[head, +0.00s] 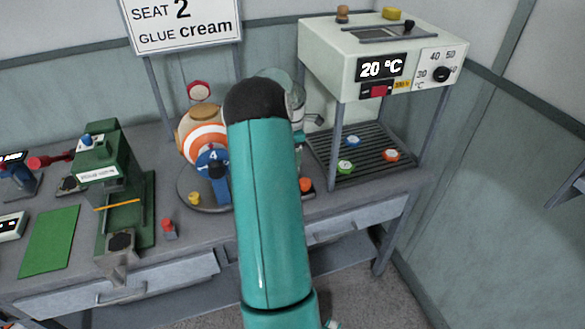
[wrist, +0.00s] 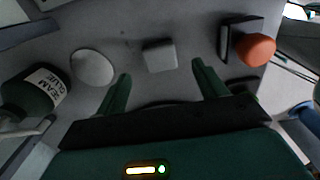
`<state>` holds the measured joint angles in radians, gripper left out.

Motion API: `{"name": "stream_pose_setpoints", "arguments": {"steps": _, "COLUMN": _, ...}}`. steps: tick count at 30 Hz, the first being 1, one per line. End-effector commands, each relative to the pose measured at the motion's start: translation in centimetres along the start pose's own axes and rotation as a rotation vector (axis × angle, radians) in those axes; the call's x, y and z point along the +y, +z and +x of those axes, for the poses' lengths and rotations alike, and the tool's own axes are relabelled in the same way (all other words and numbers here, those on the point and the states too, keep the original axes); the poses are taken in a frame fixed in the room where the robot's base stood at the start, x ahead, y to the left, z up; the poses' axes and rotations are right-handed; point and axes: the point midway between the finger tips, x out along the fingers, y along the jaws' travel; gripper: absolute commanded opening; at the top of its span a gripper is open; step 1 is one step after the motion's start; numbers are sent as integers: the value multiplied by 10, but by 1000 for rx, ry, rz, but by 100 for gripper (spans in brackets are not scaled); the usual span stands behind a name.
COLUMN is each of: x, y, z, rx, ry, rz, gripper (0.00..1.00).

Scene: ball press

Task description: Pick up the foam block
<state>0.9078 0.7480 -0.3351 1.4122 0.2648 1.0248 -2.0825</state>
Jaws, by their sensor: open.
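The foam block appears to be a small pale grey cube (wrist: 159,56) lying on the grey table in the wrist view. My gripper (wrist: 161,71) is open, with its two green fingers spread apart on either side of the block's width. The block lies just ahead of the fingertips, and nothing is between the fingers. In the head view my teal arm covers the middle of the bench, and I cannot make out the block or my gripper there.
In the wrist view, a white disc (wrist: 93,67) and a dark labelled glue bottle (wrist: 38,94) are at left. An orange knob (wrist: 255,49) is at right. The head view shows a green press (head: 112,175), a striped ball (head: 203,137) and a heater marked 20 °C (head: 330,62).

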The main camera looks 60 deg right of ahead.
Motion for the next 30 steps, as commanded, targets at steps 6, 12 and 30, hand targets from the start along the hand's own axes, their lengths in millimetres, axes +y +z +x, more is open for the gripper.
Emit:
{"name": "stream_pose_setpoints", "arguments": {"steps": 6, "x": 0, "y": 0, "z": 32, "rx": 1, "ry": -5, "rz": 0, "gripper": 71}}
{"name": "stream_pose_setpoints", "arguments": {"steps": 12, "x": 1, "y": 0, "z": 49, "rx": 0, "ry": -1, "rz": 1, "gripper": 71}}
{"name": "stream_pose_setpoints", "arguments": {"steps": 30, "x": 1, "y": 0, "z": 48, "rx": 0, "ry": -1, "rz": 0, "gripper": 23}}
